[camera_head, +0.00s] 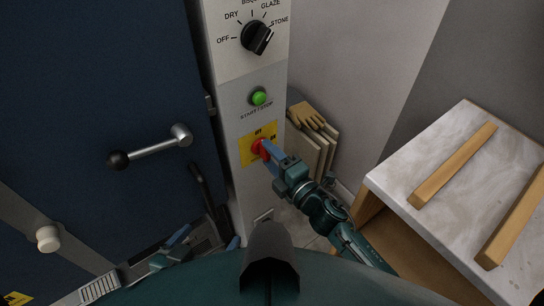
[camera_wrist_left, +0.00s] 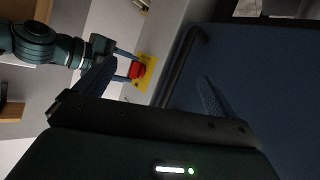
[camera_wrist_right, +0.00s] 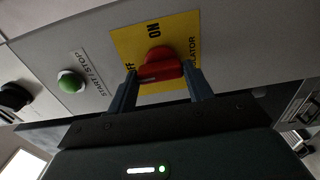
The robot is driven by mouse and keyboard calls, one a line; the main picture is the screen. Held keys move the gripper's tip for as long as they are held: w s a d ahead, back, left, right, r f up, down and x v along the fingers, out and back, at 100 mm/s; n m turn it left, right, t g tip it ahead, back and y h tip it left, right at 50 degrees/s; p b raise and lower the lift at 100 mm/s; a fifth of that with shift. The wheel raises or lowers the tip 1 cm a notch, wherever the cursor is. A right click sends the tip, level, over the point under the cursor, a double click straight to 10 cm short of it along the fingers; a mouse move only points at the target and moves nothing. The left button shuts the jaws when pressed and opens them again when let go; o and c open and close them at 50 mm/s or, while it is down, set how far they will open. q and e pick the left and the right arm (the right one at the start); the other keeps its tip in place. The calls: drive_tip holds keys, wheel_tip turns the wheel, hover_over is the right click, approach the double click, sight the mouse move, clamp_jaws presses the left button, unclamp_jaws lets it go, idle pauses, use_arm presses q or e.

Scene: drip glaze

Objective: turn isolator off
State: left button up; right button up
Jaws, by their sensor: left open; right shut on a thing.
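The isolator is a red knob (camera_head: 259,148) on a yellow plate (camera_head: 246,155) low on the grey control panel. My right gripper (camera_wrist_right: 161,90) is shut on the red knob (camera_wrist_right: 160,62), one finger at each end of it in the right wrist view. There, the knob's bar lies along the line towards the partly hidden OFF label, with a pale mark at its OFF-side end; the ON label is off to its side. My left gripper (camera_wrist_left: 155,90) is open and empty, low by the blue door, away from the knob. The knob (camera_wrist_left: 137,70) also shows in the left wrist view.
A green START/STOP button (camera_head: 259,97) and a black selector dial (camera_head: 257,37) are above the isolator. The blue door's lever handle (camera_head: 152,150) juts out at left. Gloves (camera_head: 309,113) rest on boards beside the panel. A marble-topped table (camera_head: 455,150) stands at right.

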drive_tip(key=o, duration=0.9)
drive_tip(key=shift+c, duration=0.2)
drive_tip(key=shift+o, duration=0.6)
drive_tip(key=shift+r, duration=0.1)
